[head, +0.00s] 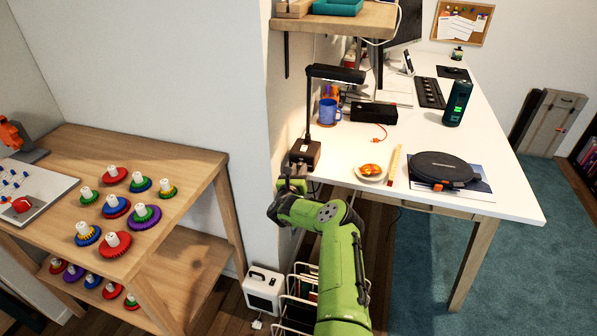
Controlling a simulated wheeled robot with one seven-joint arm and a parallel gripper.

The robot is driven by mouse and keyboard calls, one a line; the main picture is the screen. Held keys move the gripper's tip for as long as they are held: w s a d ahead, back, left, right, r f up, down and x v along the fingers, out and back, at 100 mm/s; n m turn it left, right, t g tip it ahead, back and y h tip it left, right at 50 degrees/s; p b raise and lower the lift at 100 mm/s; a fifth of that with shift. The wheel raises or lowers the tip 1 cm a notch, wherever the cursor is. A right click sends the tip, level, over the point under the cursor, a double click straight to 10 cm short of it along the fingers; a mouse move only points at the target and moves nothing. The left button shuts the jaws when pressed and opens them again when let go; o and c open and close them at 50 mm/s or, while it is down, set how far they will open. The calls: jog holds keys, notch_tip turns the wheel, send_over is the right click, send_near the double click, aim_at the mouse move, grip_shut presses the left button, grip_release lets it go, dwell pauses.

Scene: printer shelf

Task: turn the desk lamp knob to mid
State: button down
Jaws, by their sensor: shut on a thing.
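The black desk lamp (312,108) stands at the near left corner of the white desk. Its arm rises upright and its head reaches to the right, over the desk. Its square base (305,152) sits by the wall. My green arm reaches up from the bottom, and my gripper (292,182) is at the front of the lamp base, just below it. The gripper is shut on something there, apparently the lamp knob. The knob is hidden by the gripper, so its setting cannot be seen.
On the white desk (495,196) are a blue mug (329,111), a black box (374,113), a snack bowl (371,171), a ruler (394,163) and a round black device (441,168). A wooden shelf (340,22) overhangs the lamp. A wooden gear table (172,213) stands left.

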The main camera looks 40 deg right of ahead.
jog(key=shift+n, duration=0.3)
jog(key=n+p, duration=0.3)
jog(key=n, duration=0.1)
jog(key=shift+r, duration=0.1)
jog(key=n+p, duration=0.3)
jog(key=n, duration=0.6)
jog(key=shift+a+g, duration=0.1)
jog(key=shift+g, duration=0.2)
jog(key=shift+w+n, duration=0.1)
jog(key=shift+n, duration=1.7)
jog(key=shift+g, duration=0.3)
jog(key=c, duration=0.9)
grip_release()
